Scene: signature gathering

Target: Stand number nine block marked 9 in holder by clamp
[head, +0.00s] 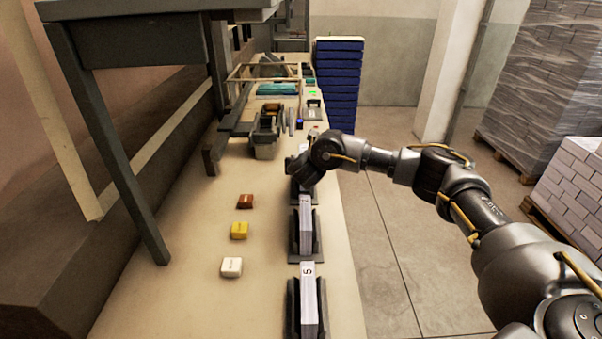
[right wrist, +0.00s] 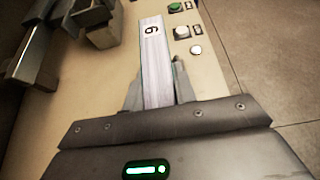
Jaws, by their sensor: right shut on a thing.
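The pale block (right wrist: 155,65) bears a dark figure at its far end, readable as 9 or 6, in the right wrist view. My right gripper (right wrist: 157,88) is shut on it, one finger on each side. In the head view my right gripper (head: 308,178) is over the far end of the row of dark holders and hides most of the block. A dark holder (head: 304,198) shows just below it; I cannot tell if the block touches it. A grey clamp-like device (head: 265,142) stands beyond, to the left; it also shows in the right wrist view (right wrist: 98,30). My left gripper is out of view.
Two nearer holders hold upright pale blocks, a middle one (head: 306,225) and a front one marked 5 (head: 309,300). Dark-blue stacked crates (head: 338,85) stand behind.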

